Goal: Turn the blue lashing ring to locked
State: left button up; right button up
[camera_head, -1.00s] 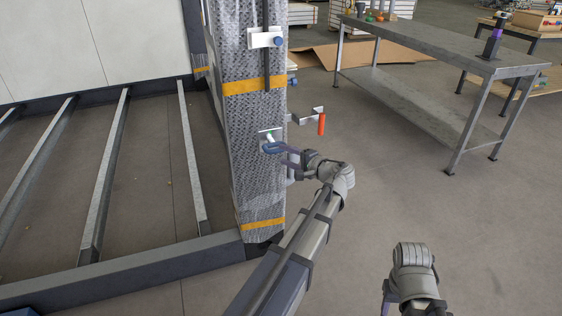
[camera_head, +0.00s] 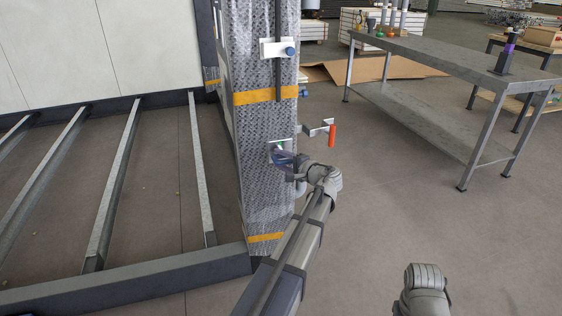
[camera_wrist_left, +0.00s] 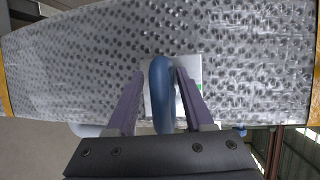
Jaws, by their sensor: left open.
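The blue lashing ring (camera_wrist_left: 161,92) stands out from a pale plate (camera_wrist_left: 152,105) on the wrapped post (camera_head: 265,190). A green mark shows on the plate beside the ring in the left wrist view. My left gripper (camera_wrist_left: 160,95) is open, with one purple finger on each side of the ring. The right finger is close to the ring; I cannot tell if it touches. The left finger is clearly apart from it. In the head view the left gripper (camera_head: 287,158) is at the plate and hides most of the ring. My right gripper is out of view.
An orange handle (camera_head: 332,135) on a bracket sticks out right of the post, just above my left wrist. A plate with a blue knob (camera_head: 291,51) is higher on the post. A grey workbench (camera_head: 440,50) stands at the right. Floor between is clear.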

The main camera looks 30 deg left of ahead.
pick_arm(q)
grip_shut()
dwell(0.4)
